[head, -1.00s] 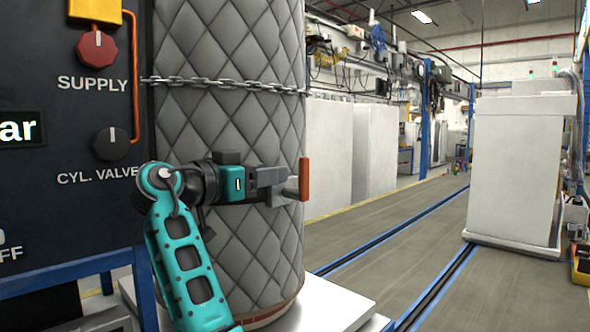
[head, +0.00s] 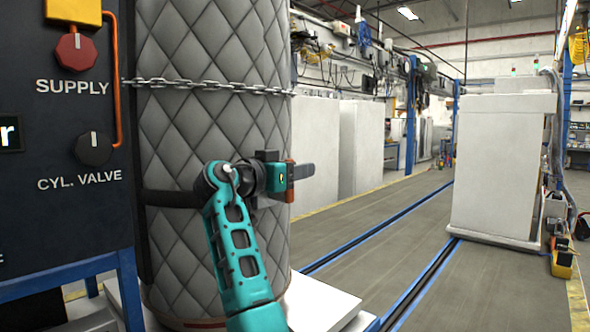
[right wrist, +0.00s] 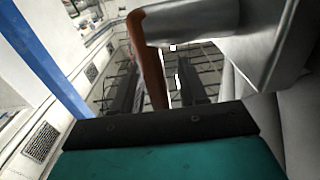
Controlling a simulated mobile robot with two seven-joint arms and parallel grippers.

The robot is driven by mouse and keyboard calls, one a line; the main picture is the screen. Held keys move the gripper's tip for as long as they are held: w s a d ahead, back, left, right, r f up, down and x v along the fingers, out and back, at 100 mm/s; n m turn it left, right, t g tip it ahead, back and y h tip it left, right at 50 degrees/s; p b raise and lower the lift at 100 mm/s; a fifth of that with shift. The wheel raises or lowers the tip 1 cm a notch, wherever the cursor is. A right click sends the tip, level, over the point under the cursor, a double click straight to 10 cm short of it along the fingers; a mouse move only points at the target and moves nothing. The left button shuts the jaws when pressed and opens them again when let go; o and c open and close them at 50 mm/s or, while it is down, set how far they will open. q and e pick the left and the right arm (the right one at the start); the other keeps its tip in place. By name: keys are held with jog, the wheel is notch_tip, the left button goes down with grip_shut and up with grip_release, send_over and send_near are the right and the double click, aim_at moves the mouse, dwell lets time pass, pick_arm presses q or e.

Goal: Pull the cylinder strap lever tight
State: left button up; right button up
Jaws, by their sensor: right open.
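The grey quilted cylinder (head: 215,130) stands upright in the head view, with a dark strap (head: 168,198) around its middle. The orange strap lever (head: 290,180) shows as a small piece at the cylinder's right edge, partly covered by my right gripper (head: 303,172). In the right wrist view the orange lever (right wrist: 150,65) hangs from a grey metal buckle (right wrist: 215,27) and runs down between the two dark fingers of my right gripper (right wrist: 157,88). The fingers are open, with a gap beside the lever. I cannot tell whether either finger touches it. My left gripper is not in view.
A dark panel (head: 60,215) with a red supply knob (head: 76,55) and a black valve knob (head: 93,148) stands left of the cylinder. A chain (head: 205,85) crosses the cylinder above my arm. A white cabinet (head: 503,165) stands right; the floor between is clear.

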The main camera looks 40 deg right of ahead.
jog(key=shift+c, duration=0.3)
grip_shut()
dwell(0.3)
